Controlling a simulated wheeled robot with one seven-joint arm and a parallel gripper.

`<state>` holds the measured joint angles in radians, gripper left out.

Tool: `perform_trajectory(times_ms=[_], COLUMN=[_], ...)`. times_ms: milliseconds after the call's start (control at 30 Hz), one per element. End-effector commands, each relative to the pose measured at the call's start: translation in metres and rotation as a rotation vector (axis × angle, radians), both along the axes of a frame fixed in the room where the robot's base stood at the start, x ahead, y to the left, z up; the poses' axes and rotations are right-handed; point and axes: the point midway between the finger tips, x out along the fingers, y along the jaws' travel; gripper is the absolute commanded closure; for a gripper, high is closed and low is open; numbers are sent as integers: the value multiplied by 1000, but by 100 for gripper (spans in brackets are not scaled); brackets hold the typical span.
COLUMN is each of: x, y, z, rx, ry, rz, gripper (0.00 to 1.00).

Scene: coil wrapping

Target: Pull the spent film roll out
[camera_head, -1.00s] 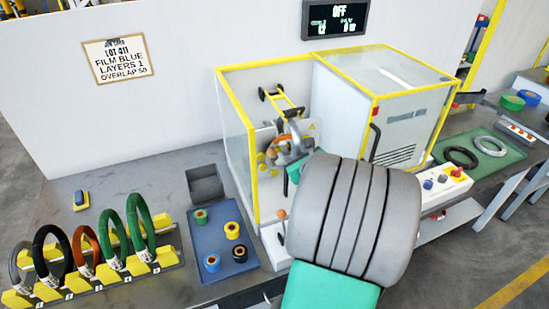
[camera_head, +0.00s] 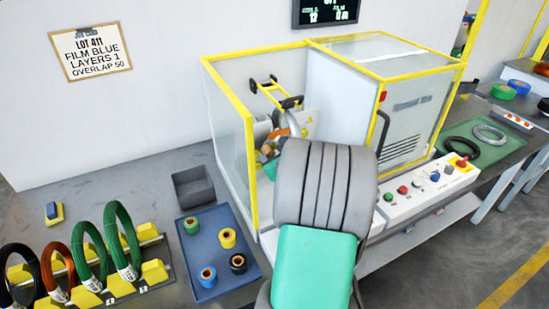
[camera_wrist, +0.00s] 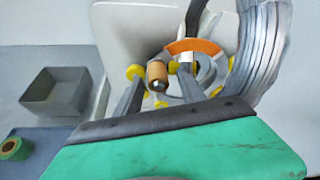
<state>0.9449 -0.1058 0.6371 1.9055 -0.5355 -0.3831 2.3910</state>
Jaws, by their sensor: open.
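The spent film roll, a brown core (camera_wrist: 157,73), sits among yellow rollers on the wrapping machine's ring in the wrist view. My gripper (camera_wrist: 160,75) is open, with one finger on either side of the core in the picture; I cannot tell whether they touch it. The wrapping ring (camera_wrist: 210,60) has an orange section and stands behind the core. In the head view the wrapping machine (camera_head: 335,120) has yellow-edged clear panels. My own arm hides much of its opening, and the fingers there are too small to make out.
A grey open bin (camera_head: 193,187) stands left of the machine. A blue tray (camera_head: 215,285) holds several film rolls. Coils stand in a yellow rack (camera_head: 155,272) at the front left. The control panel (camera_head: 425,190) is at the right. A grey coil (camera_wrist: 262,45) passes close right of my gripper.

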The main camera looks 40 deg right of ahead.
Motion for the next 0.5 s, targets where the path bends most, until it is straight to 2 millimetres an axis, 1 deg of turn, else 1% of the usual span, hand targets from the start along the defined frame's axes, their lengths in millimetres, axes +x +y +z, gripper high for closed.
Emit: perform_trajectory(times_ms=[33, 100, 200, 433, 500], x=[7, 14, 20, 22, 22], y=[-2, -5, -7, -7, -7], z=[-3, -6, -9, -9, -9], rx=[2, 1, 1, 0, 0], ry=[1, 2, 2, 0, 0], rz=[2, 3, 3, 5, 5], gripper=[53, 53, 53, 53, 59])
